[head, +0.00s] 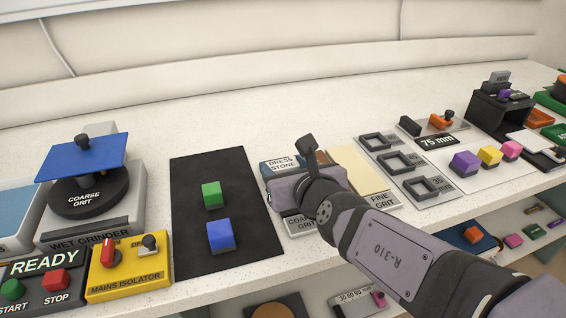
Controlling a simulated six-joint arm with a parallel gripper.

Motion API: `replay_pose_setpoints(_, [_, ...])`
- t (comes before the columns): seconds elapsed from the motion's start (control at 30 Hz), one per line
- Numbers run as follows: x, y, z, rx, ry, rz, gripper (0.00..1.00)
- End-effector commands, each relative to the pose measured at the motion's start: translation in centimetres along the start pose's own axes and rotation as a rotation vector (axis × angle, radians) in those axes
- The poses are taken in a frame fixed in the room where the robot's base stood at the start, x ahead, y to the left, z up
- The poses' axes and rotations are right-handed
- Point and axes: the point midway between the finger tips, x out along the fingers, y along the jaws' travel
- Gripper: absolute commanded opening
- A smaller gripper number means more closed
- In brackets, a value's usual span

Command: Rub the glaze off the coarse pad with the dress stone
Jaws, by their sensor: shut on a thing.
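My gripper (291,190) is low over the pads at the middle of the bench, seen from behind. Its body hides the fingertips and what they hold. The dress stone's labelled holder (283,163) is just behind it, partly covered, and no stone shows in its visible part. The coarse pad (299,226), labelled "COARSE G…", is under and in front of my gripper, mostly hidden. I cannot tell whether the held thing touches it. The pale fine grit pad (352,168) is to its right.
A dark mat (215,250) with a green block (212,194) and a blue block (221,235) is left. Further left is the wet grinder (125,215) with a blue plate (82,158) above its disc. Grey square frames (412,176) are right. The back of the bench is clear.

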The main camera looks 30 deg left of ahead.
Motion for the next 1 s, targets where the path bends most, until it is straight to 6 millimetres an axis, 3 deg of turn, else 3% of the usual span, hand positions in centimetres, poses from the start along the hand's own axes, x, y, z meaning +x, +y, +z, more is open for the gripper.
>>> replay_pose_setpoints(1.0, [-2.7,0.1,-1.4,-0.001,0.006,0.002,0.29])
